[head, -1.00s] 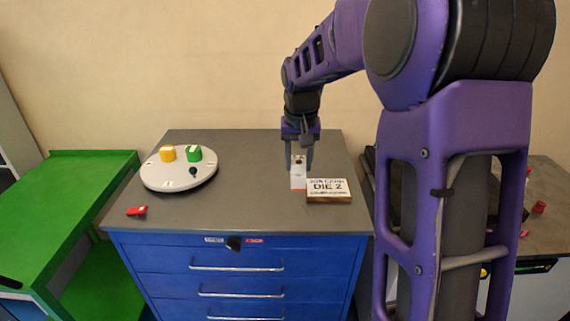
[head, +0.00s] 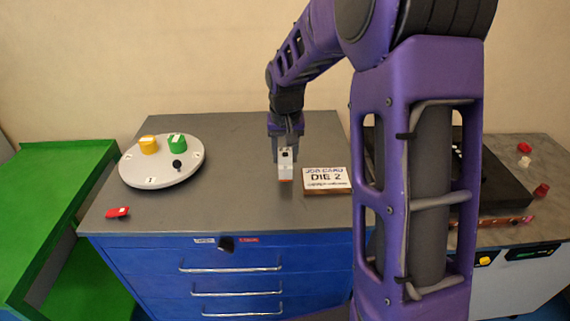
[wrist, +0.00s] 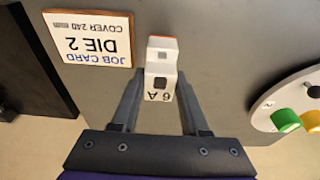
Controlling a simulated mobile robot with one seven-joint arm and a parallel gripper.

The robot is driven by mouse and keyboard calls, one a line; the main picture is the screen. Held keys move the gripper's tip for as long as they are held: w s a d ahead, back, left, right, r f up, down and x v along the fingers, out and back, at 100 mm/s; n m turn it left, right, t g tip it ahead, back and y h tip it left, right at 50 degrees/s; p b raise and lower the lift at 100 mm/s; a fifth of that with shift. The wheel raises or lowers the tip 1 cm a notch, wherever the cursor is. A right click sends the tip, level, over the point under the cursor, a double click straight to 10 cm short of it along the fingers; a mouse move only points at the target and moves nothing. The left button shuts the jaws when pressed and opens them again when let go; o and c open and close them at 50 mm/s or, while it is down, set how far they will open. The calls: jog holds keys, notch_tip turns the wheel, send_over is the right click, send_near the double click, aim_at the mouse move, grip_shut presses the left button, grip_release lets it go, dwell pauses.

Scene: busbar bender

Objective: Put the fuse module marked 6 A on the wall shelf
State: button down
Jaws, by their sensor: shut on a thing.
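The fuse module (head: 286,168) is a small white and grey block with an orange end. The wrist view shows it marked 6 A (wrist: 160,75), between the two fingers. My gripper (head: 285,155) is shut on it above the grey top of the blue drawer cabinet (head: 230,215). In the head view it hangs just left of the job card; whether its lower end touches the top I cannot tell. I see no wall shelf that I can identify in these views.
A job card block reading DIE 2 (head: 326,180) lies right of the module. A round white turntable (head: 150,177) with yellow and green pieces stands left. A red piece (head: 118,212) lies near the front left edge. A green bench (head: 60,180) is far left; another worktop (head: 530,180) is right.

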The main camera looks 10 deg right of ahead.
aim_at(285, 164)
jog(key=shift+f, duration=1.6)
jog(key=shift+f, duration=0.25)
jog(key=shift+c, duration=2)
grip_release()
jog(key=shift+r, duration=0.1)
